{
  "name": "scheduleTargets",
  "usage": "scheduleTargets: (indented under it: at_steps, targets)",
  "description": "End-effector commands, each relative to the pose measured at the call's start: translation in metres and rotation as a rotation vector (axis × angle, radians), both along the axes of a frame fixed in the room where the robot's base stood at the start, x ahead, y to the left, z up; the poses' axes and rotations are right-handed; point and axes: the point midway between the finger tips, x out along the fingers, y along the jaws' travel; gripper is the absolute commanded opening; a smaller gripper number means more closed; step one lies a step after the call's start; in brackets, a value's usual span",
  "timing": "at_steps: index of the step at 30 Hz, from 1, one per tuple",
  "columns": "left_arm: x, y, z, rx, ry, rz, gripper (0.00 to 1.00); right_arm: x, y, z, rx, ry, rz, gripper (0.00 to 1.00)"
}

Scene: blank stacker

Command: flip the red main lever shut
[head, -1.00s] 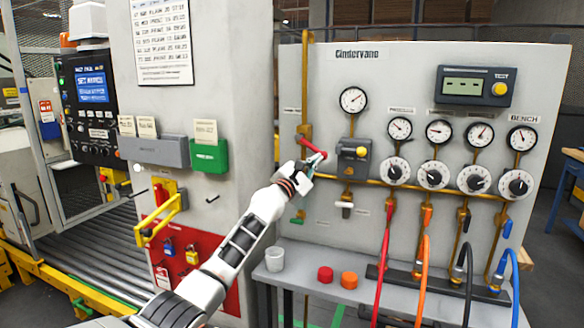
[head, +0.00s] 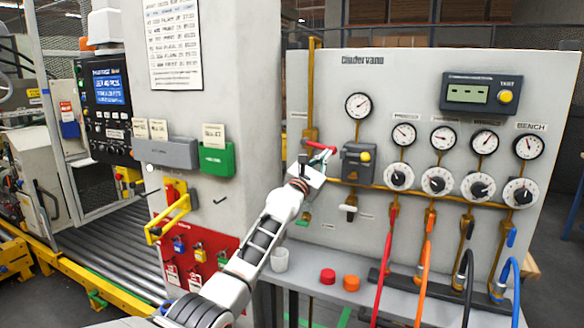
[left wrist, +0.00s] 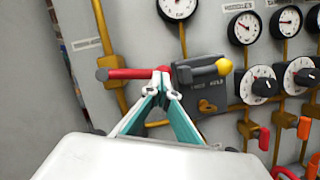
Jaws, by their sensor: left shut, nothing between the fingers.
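The red main lever (head: 321,146) is on the brass pipe at the left of the gauge panel. In the left wrist view the red lever (left wrist: 138,73) lies nearly level, across the pipe, with a dark grey piece at its left end. My left gripper (head: 326,157) is at the lever's right end, just below it. In the left wrist view the fingers of my left gripper (left wrist: 161,80) come together, with nothing between them. Their tips are close to the lever's right end; I cannot tell whether they touch it. My right gripper is not in view.
A grey box with a yellow knob (head: 358,163) is close to the right of my left gripper. Gauges and dials (head: 399,177) fill the panel's right part. A shelf below holds a white cup (head: 280,259) and red and orange caps. A grey cabinet (head: 225,100) stands left.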

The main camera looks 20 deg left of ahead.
Motion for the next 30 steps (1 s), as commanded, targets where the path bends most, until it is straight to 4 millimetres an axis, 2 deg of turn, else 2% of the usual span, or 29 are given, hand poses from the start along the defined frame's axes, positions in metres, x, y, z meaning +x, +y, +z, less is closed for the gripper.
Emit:
scheduleTargets:
  at_steps: [9, 30]
  targets:
    - [0.0002, -0.0015, 0.0065, -0.063, 0.002, -0.001, 0.00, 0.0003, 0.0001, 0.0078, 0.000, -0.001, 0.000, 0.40]
    - [0.0002, -0.0026, 0.0067, -0.079, 0.004, -0.001, 0.00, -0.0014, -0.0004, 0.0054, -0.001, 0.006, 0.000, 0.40]
